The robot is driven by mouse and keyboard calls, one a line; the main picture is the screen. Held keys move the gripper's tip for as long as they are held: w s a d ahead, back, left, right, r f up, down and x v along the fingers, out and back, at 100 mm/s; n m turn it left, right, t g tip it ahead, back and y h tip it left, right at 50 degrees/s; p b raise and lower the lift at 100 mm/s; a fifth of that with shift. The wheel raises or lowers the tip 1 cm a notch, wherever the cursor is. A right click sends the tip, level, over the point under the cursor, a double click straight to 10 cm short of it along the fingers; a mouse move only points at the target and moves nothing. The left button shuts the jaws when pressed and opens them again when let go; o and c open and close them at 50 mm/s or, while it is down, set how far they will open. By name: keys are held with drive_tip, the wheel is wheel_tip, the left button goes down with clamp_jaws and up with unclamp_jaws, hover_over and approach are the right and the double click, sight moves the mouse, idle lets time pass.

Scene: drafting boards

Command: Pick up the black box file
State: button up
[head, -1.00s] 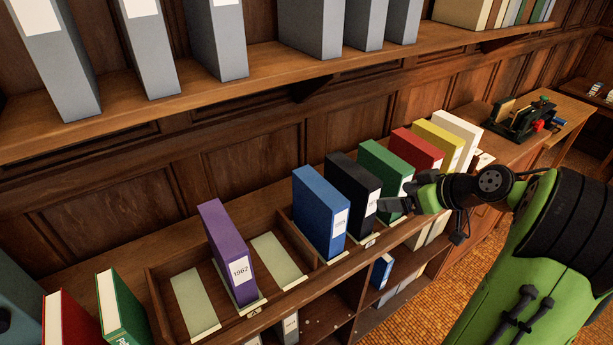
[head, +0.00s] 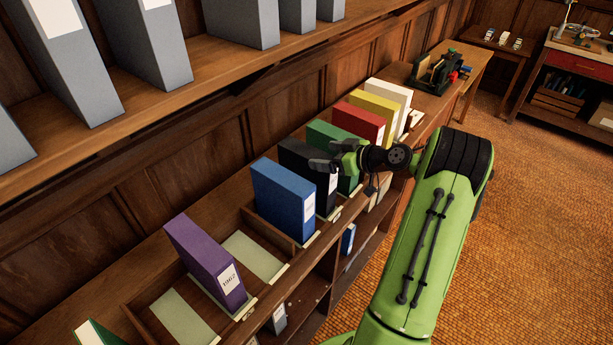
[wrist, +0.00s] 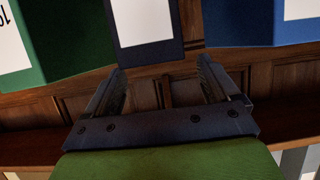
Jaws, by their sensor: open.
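The black box file (head: 298,170) stands upright on the shelf between the blue file (head: 283,198) and the green file (head: 328,138). In the wrist view the black file (wrist: 150,52) shows its spine and white label, above and between my fingertips. My gripper (head: 327,165) is at its spine side, open, and partly covers that side in the head view. In the wrist view my gripper (wrist: 161,68) has its two fingers apart with nothing between them. I cannot tell whether the fingertips touch the file.
Red (head: 358,122), yellow and white files stand beyond the green one. A purple file (head: 203,260) stands at the near left, with empty pale slots beside it. An upper shelf (head: 200,103) with grey files runs above. The floor at right is clear.

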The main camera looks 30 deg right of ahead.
sight(311, 152)
drive_tip(key=p+x, duration=0.1)
drive_tip(key=x, duration=0.4)
drive_tip(key=shift+w, duration=0.25)
drive_tip(key=shift+s+r, duration=0.1)
drive_tip(key=shift+s, duration=0.1)
drive_tip(key=shift+c, duration=0.9)
clamp_jaws()
drive_tip(key=shift+w+r, duration=0.1)
